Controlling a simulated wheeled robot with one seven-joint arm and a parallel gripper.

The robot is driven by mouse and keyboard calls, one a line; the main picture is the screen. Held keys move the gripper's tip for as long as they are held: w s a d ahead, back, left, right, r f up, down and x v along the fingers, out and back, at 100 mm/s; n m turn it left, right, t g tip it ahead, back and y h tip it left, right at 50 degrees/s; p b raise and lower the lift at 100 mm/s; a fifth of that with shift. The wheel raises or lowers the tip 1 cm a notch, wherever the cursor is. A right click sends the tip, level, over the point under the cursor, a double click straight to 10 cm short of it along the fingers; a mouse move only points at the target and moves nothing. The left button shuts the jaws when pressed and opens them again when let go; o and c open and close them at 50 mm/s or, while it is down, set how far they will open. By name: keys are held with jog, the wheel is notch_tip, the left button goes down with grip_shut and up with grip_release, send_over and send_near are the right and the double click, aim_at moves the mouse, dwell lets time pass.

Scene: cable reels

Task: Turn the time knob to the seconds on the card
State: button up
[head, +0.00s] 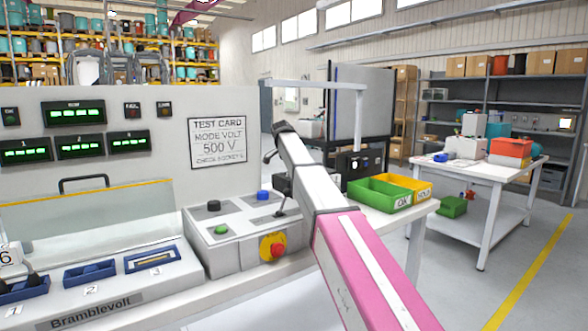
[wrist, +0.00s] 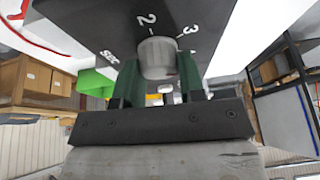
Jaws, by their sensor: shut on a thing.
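The time knob (wrist: 157,57) is a round grey knob on a dark panel (wrist: 105,22) marked "SEC". The figures 2 and 3 show beside it, and another mark at its right is partly hidden. My gripper (wrist: 157,72) is shut on the knob, with one green finger on each side. I cannot make out a pointer line on the knob. The test card (head: 216,142) on the grey wall panel in the head view reads "MODE VOLT" and "500 V"; I see no seconds on it. My arm hides the knob and the fingers in the head view.
A grey control box (head: 220,258) with buttons and a red emergency stop (head: 272,246) stands left of my arm. Green (head: 378,194) and yellow (head: 409,184) bins stand to the right.

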jog(key=shift+m, duration=0.4)
jog(key=shift+w, duration=0.1)
jog(key=o, duration=0.9)
jog(key=v, duration=1.1)
jog(key=shift+f, duration=0.1)
